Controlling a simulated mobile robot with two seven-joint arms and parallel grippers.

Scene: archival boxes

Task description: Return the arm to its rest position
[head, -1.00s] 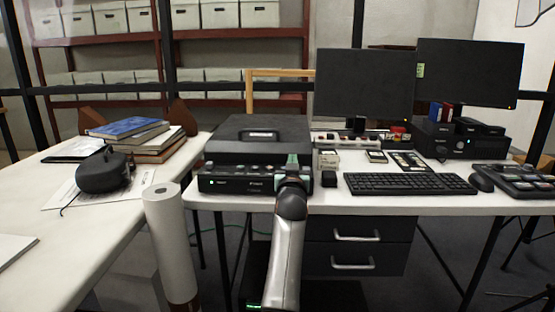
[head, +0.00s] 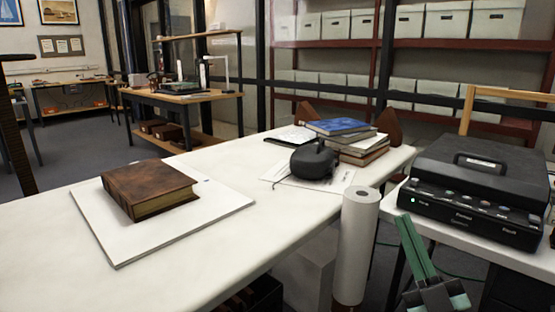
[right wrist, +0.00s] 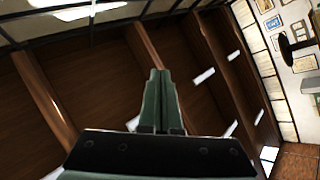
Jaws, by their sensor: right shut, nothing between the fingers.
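My right gripper (head: 416,247) is at the lower right of the head view, in front of the black scanner-like device and to the right of the white paper roll. It points upward, and its green fingers are shut with nothing between them. In the right wrist view the same shut fingers (right wrist: 157,98) point up at a wood-panelled ceiling, touching nothing. My left gripper is not in either view.
A brown leather book (head: 150,187) lies on a white board (head: 190,220) on the left table (head: 290,215). A book stack (head: 345,140) and a dark rounded object (head: 313,161) lie farther back. The paper roll (head: 356,245) stands by the black device (head: 475,190).

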